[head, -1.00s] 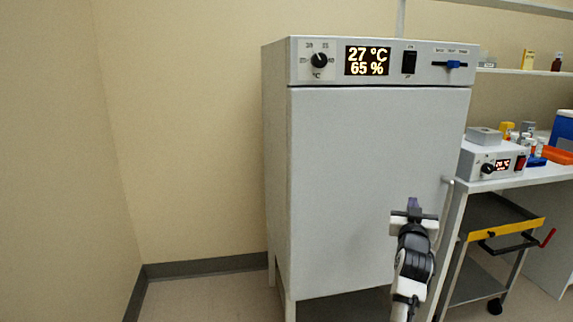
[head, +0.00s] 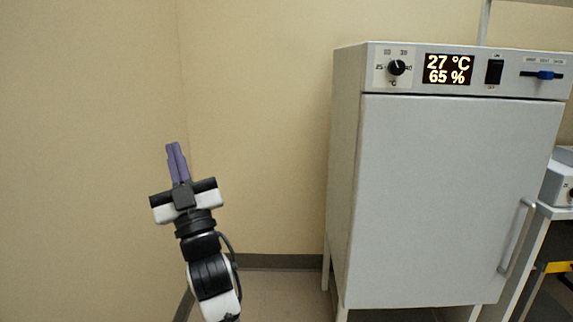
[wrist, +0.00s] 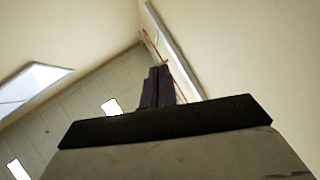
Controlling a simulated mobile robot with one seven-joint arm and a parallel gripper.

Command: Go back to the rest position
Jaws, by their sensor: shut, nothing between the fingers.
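My gripper (head: 175,149) is in the left part of the head view, in front of the bare beige wall and pointing up. Its purple fingers are together with nothing between them. It stands clear to the left of the incubator and touches nothing that I can see. In the wrist view the dark fingers (wrist: 157,75) are together, with ceiling and wall behind them.
A grey incubator (head: 450,190) on legs stands at the right, its door closed, its display reading 27 °C and 65 %. A bench (head: 545,213) edge shows at the far right. Beige walls close off the left and back.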

